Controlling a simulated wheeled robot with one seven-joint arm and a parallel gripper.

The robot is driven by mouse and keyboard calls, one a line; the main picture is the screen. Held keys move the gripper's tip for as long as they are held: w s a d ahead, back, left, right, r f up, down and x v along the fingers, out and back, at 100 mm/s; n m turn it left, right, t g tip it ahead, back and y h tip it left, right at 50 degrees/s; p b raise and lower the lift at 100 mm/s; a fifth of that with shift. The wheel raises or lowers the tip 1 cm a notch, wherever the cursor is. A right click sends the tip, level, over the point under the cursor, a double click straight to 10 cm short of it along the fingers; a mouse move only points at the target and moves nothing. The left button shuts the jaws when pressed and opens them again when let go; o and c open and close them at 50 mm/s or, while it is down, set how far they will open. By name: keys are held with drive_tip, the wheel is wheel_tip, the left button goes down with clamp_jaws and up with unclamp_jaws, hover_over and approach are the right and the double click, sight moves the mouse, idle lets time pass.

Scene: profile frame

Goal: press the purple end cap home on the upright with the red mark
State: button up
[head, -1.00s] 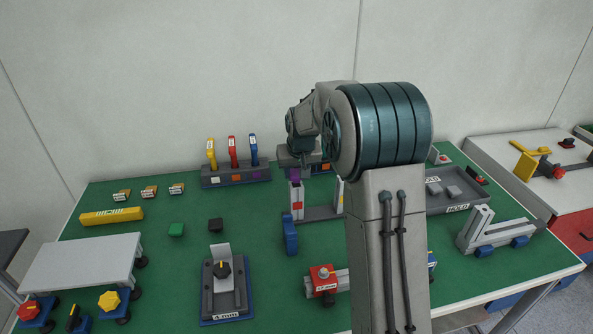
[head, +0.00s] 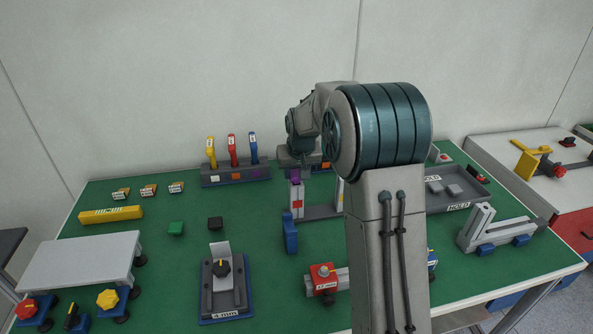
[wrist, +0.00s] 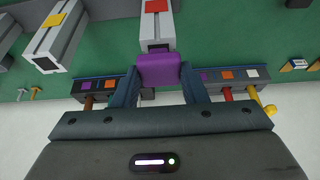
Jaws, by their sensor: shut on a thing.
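The purple end cap (wrist: 158,70) is held between the two fingers of my gripper (wrist: 160,82) in the wrist view. In the head view the cap (head: 295,181) sits right at the top of the upright with the red mark (head: 297,199). The same upright (wrist: 157,30) lines up with the cap in the wrist view, and their edges meet. I cannot tell how far the cap is seated. Another upright (wrist: 58,35), with a yellow mark, stands to its left in the wrist view. My arm hides part of the frame in the head view.
A rack (head: 237,175) with yellow, red and blue tools stands at the back. A grey tray (head: 455,190) lies to the right. Green table surface (head: 160,255) is free to the left.

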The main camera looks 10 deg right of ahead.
drive_tip(key=shift+f+b, duration=0.5)
drive_tip(key=shift+f, duration=0.25)
idle(0.4)
drive_tip(key=o, duration=1)
drive_tip(key=shift+r, duration=0.15)
drive_tip(key=v, duration=1.3)
drive_tip(key=shift+r+b, duration=0.3)
drive_tip(key=shift+b, duration=0.15)
drive_tip(key=shift+s, duration=0.1)
